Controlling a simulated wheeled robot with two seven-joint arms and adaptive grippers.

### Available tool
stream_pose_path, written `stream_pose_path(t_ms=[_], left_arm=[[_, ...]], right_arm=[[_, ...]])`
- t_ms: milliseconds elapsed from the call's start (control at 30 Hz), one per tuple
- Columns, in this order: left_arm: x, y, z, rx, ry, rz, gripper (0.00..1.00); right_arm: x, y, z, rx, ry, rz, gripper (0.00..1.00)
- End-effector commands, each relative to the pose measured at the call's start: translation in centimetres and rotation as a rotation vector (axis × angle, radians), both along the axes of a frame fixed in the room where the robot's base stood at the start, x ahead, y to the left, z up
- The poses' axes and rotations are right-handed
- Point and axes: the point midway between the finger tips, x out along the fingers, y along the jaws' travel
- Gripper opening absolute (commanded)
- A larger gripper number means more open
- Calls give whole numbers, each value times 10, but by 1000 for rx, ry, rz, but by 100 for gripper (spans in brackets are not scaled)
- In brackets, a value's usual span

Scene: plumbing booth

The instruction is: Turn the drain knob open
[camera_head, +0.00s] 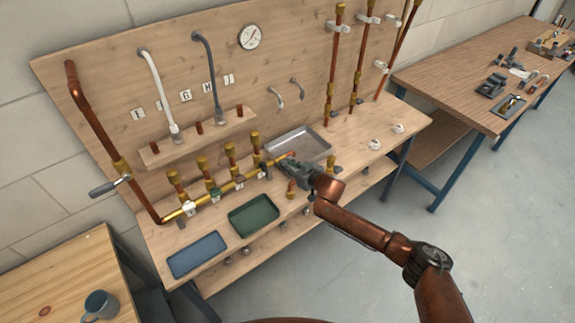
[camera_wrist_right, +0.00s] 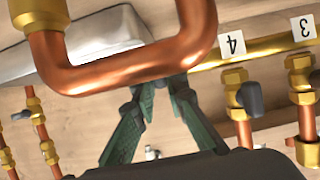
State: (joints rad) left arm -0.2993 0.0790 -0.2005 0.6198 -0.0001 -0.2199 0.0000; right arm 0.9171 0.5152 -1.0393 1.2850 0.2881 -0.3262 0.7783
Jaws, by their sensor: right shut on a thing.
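My right gripper (camera_head: 286,162) is at the right end of the brass manifold pipe (camera_head: 227,188). In the right wrist view its green fingers (camera_wrist_right: 161,84) come together at a small dark piece just under a copper U-bend (camera_wrist_right: 130,78). This piece appears to be the drain knob, with the fingers shut on it. The fingers and the bend hide most of it, so its turn angle cannot be told. My left gripper is not in view.
A grey metal tray (camera_head: 322,142) lies just behind the gripper. A green tray (camera_head: 232,222) and a blue tray (camera_head: 180,261) lie in front of the manifold. The bench's right part is mostly clear.

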Motion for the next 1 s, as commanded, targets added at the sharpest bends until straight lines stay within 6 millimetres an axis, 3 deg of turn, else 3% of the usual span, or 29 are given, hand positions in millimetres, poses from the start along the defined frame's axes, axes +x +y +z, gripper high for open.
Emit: stream_pose_path(t_ms=[500, 1000], left_arm=[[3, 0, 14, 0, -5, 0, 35], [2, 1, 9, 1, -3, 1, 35]], right_arm=[[-4, 4, -2, -211, -151, -2, 0], [-6, 7, -5, -457, -328, -1, 0]])
